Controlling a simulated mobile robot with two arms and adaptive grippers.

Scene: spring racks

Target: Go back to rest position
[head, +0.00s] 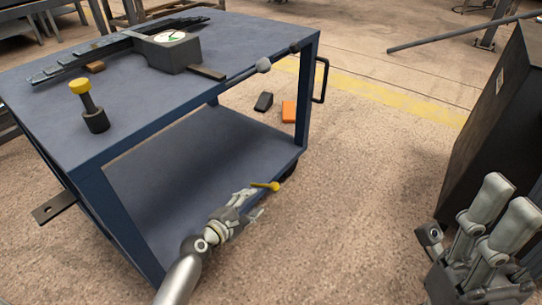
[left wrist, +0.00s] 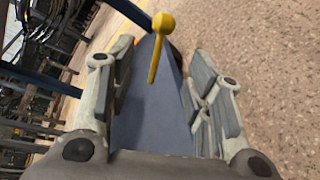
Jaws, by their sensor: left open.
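My left gripper (head: 258,202) reaches in from the bottom of the head view, beside the lower shelf of the blue cart. Its fingers are spread apart, and both show in the left wrist view (left wrist: 160,90). A yellow round-headed pin or lever (head: 266,186) shows at the fingertips in the head view. In the left wrist view the yellow piece (left wrist: 156,50) stands in line with the gap, beyond the fingers; I cannot tell what it is fixed to. My right gripper (head: 508,195) is at the lower right, partly cut off; its opening is unclear.
The blue cart (head: 185,80) carries a dial gauge device (head: 170,48) and a yellow-topped black post (head: 91,105). A dark cabinet (head: 500,110) stands at right. An orange block (head: 289,110) and a black item (head: 264,102) lie behind the cart. Floor between cart and cabinet is clear.

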